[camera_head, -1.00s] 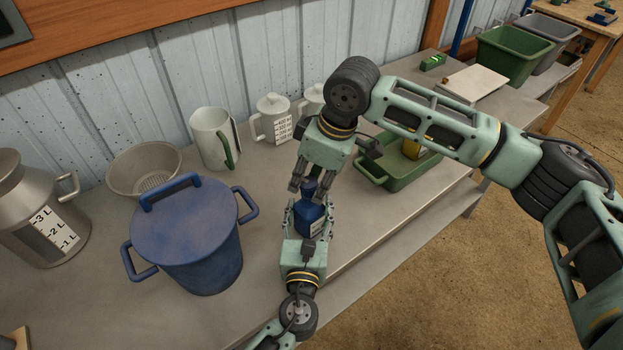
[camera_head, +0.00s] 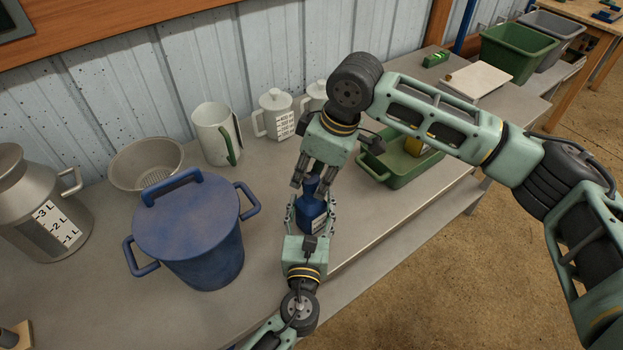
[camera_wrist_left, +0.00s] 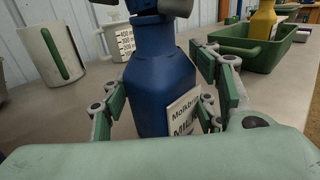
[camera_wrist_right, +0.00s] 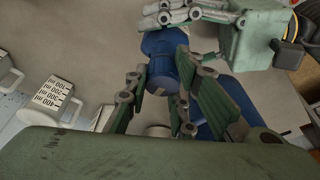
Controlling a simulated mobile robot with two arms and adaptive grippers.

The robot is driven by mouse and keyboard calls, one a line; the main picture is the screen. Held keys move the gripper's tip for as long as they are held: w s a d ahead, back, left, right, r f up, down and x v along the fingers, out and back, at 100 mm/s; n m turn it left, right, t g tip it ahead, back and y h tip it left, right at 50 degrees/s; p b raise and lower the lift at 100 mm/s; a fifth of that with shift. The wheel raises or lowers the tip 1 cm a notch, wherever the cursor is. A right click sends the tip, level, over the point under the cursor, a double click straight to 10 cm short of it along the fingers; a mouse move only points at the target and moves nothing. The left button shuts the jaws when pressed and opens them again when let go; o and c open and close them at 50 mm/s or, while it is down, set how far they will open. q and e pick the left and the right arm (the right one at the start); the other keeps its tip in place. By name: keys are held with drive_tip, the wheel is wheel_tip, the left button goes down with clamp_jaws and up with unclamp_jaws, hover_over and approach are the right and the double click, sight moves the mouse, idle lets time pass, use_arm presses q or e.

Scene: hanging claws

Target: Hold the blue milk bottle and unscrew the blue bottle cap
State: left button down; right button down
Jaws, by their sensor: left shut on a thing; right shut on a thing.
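The blue milk bottle (camera_head: 312,213) stands upright above the grey bench, with a white label (camera_wrist_left: 183,112) on its side. My left gripper (camera_head: 311,213) is shut around the bottle's body from the near side. Its fingers flank the bottle in the left wrist view (camera_wrist_left: 160,95). My right gripper (camera_head: 314,182) comes from above, shut on the blue bottle cap (camera_head: 311,187). The cap also shows at the top edge of the left wrist view (camera_wrist_left: 175,7).
A large blue lidded pot (camera_head: 190,235) stands left of the bottle. A grey bowl (camera_head: 145,163), a white jug (camera_head: 217,135) and white measuring cups (camera_head: 275,115) line the wall. A green tray (camera_head: 400,165) sits to the right. The bench's front edge is close by.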

use_arm(q)
drive_tip(key=shift+f, duration=0.15)
use_arm(e)
drive_tip(key=c, duration=1.4)
unclamp_jaws()
drive_tip(key=shift+c, duration=0.2)
drive_tip(key=v, duration=1.2)
drive_tip(key=shift+r, duration=0.1)
use_arm(q)
drive_tip(key=c, duration=0.6)
unclamp_jaws()
drive_tip(key=s, duration=0.8)
drive_tip(key=s+a, duration=0.1)
drive_tip(key=s, duration=0.3)
